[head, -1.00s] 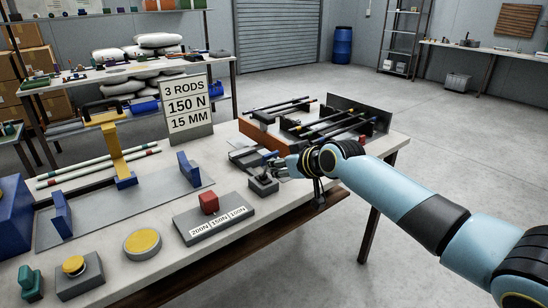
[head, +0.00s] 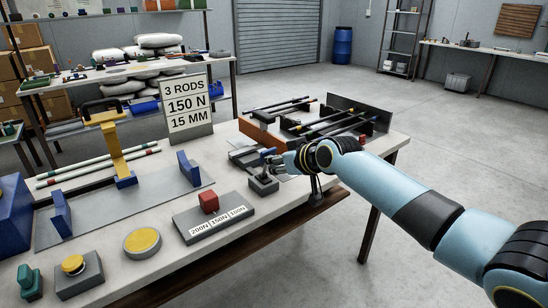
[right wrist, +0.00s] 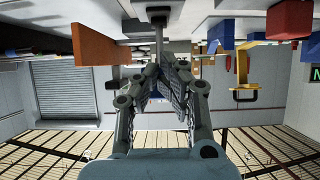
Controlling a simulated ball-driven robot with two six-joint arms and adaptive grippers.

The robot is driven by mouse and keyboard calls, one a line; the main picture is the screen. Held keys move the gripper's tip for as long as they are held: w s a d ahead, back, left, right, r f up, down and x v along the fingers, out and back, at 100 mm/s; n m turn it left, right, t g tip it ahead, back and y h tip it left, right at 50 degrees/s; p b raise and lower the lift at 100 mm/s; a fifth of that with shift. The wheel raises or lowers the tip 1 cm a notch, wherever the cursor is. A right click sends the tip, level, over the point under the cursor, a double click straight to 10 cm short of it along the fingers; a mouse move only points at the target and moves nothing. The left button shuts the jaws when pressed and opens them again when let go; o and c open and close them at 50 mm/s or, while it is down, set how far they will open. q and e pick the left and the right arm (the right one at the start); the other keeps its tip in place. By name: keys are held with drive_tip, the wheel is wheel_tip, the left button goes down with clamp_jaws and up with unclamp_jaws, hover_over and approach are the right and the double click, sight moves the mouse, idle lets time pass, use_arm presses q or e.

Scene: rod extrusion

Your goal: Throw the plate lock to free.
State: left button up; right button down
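The plate lock looks to be the small dark grey block (head: 263,184) with a short lever and a blue tip (head: 269,153), at the table's right part beside a grey plate (head: 243,158). My right gripper (head: 279,162) is at the lever, coming in from the right. In the right wrist view, its fingers (right wrist: 160,58) converge close together at the end of a thin grey stem (right wrist: 158,32). Whether they clasp the stem or only touch it is hidden. My left gripper is out of view.
Dark rods (head: 335,123) lie on a rack behind my right gripper, beside an orange-brown board (head: 260,134). A sign (head: 188,108) reads 3 rods, 150 N, 15 mm. A grey box with a red slider block (head: 208,202) and a yellow disc (head: 142,243) stand in front.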

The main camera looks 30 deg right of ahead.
sight(267, 155)
drive_tip(key=shift+w+a+r+b, duration=0.15)
drive_tip(key=shift+w+b, duration=0.4)
drive_tip(key=shift+w, duration=0.7)
drive_tip(key=shift+w+a+r+b, duration=0.1)
drive_tip(key=shift+w+r+b, duration=0.3)
drive_tip(key=shift+w, duration=0.85)
drive_tip(key=shift+f, duration=0.15)
drive_tip(key=shift+s, duration=0.1)
drive_tip(key=shift+s+d+f, duration=0.1)
drive_tip(key=shift+s+f, duration=0.1)
drive_tip(key=shift+s, duration=0.3)
drive_tip(key=s+r+p, duration=0.3)
drive_tip(key=r+p, duration=0.3)
drive_tip(key=p, duration=0.2)
drive_tip(key=shift+s+d, duration=0.15)
drive_tip(key=shift+s, duration=0.05)
